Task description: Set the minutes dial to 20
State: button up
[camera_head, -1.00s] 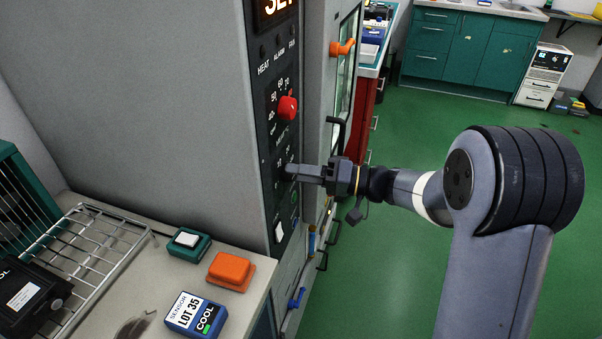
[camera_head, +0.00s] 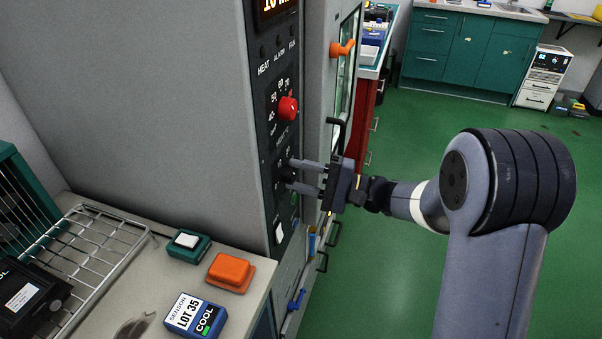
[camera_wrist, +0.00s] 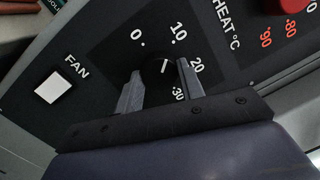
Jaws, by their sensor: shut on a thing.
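The minutes dial (camera_wrist: 157,76) is a black knob with a white pointer line, seen in the wrist view amid the marks 0, 10, 20 and 30. Its pointer is at about the 10 mark. My gripper (camera_wrist: 160,88) is shut on the dial, with one finger on each side of it. In the head view my gripper (camera_head: 291,175) reaches the dark control panel (camera_head: 265,150) from the right, and the fingers partly hide the dial. The display (camera_head: 274,8) at the top edge is cut off and seems to read 10 with an M.
The red heat knob (camera_head: 288,107) sits above the dial on the panel. A white fan switch (camera_wrist: 48,88) lies below it.

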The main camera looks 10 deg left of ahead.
jog(key=m+p, duration=0.1)
jog(key=m, duration=0.3)
jog(key=shift+s+t, duration=0.1)
jog(key=shift+t, duration=0.2)
jog(key=m+p, duration=0.2)
jog(key=m, duration=0.2)
jog(key=shift+t, duration=0.4)
jog(key=m+t+p, duration=0.1)
jog(key=m+p, duration=0.1)
jog(key=m, duration=0.3)
jog(key=shift+s+p, duration=0.1)
jog(key=shift+p, duration=0.3)
jog(key=shift+m+p, duration=0.6)
jog(key=shift+m, duration=0.6)
jog(key=shift+f, duration=0.1)
jog(key=o, duration=1)
jog(key=d, duration=0.3)
jog(key=s+d, duration=0.1)
jog(key=d, duration=0.3)
jog(key=d+f+b, duration=0.1)
jog(key=d, duration=0.2)
jog(key=shift+s+d, duration=0.3)
